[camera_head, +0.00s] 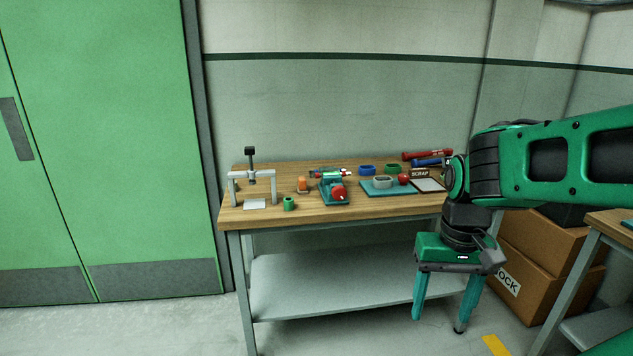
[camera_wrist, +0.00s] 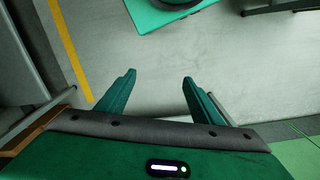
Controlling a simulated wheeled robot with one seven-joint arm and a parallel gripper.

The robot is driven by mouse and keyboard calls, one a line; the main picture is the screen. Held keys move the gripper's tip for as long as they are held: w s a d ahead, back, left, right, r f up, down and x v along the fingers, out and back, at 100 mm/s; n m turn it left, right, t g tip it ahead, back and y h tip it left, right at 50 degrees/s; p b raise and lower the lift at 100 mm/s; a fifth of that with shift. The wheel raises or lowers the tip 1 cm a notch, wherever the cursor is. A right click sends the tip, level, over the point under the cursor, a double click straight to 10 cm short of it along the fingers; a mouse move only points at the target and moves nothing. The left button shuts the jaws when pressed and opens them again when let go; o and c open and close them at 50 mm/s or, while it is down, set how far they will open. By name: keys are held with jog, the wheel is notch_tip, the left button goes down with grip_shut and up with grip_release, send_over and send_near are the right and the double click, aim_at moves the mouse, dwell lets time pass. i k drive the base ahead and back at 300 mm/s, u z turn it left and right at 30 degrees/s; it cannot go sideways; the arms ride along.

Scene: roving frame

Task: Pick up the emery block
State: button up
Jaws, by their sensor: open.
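My gripper (camera_head: 438,322) hangs fingers-down in front of the right end of the workbench, its tips below the bench top. It is open and empty; in the wrist view my gripper (camera_wrist: 159,77) shows two spread fingers over bare floor. I cannot tell for sure which item is the emery block. A small orange piece on a paler base (camera_head: 303,186) stands on the workbench (camera_head: 350,215), left of a teal and red device (camera_head: 333,190). My gripper is well to the right of that piece and apart from it. My arm hides the bench's right end.
A press-like stand (camera_head: 235,187) and a green ring (camera_head: 289,204) are at bench left. A teal mat (camera_head: 374,190), blue ring (camera_head: 367,169), scrap tray (camera_head: 428,185) and red tube (camera_head: 427,155) are further right. Cardboard boxes (camera_head: 540,265) and another table stand at right.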

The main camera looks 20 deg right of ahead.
aim_at(302, 189)
jog(key=k, duration=0.65)
jog(key=z, duration=0.4)
jog(key=i, duration=0.8)
jog(key=z, duration=0.55)
jog(key=i, duration=1.15)
jog(key=u, duration=0.7)
jog(key=i, duration=0.6)
jog(key=u, duration=0.3)
